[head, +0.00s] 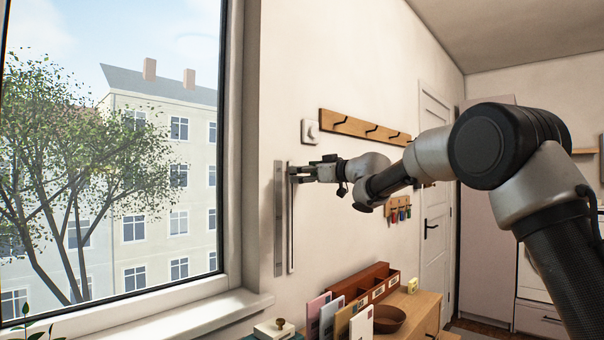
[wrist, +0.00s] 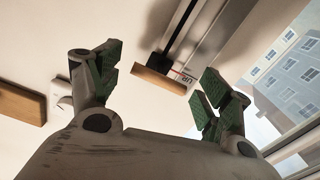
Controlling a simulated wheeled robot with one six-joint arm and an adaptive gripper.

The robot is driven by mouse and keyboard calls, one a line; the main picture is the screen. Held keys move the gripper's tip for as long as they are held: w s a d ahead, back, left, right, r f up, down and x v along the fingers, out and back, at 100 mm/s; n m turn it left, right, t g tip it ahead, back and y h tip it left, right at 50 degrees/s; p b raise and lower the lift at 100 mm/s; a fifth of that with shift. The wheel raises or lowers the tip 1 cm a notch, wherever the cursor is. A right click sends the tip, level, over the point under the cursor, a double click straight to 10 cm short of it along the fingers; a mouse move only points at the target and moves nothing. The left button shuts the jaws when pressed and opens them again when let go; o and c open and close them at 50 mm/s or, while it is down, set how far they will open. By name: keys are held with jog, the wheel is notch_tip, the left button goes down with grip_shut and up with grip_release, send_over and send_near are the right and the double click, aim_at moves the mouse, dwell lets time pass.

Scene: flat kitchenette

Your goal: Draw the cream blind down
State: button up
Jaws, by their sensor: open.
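The cream blind itself does not show; the visible window (head: 120,170) is uncovered. On the wall right of the window is a narrow upright track (head: 291,235), beside a grey strip (head: 280,220). In the wrist view the track (wrist: 185,35) has a dark slot, with a wooden block (wrist: 158,82) across it and a partly hidden label with red print (wrist: 184,78) beside it. My gripper (head: 293,172) is at the track's upper part in the head view. In the wrist view my gripper (wrist: 157,84) is open, its green-padded fingers on either side of the block. I cannot tell whether they touch it.
A wooden hook rail (head: 365,127) and a white wall plate (head: 310,132) are close above my gripper. Below are a wooden cabinet top (head: 415,300) with a brown organiser (head: 365,285), upright cards (head: 335,318) and a bowl (head: 388,320). The window sill (head: 190,315) juts out at left.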

aim_at(292, 251)
jog(key=shift+x, duration=0.85)
jog(key=c, duration=1.3)
notch_tip(292, 251, down, 26)
jog(key=shift+s+a+f, duration=0.1)
jog(key=o, duration=1.3)
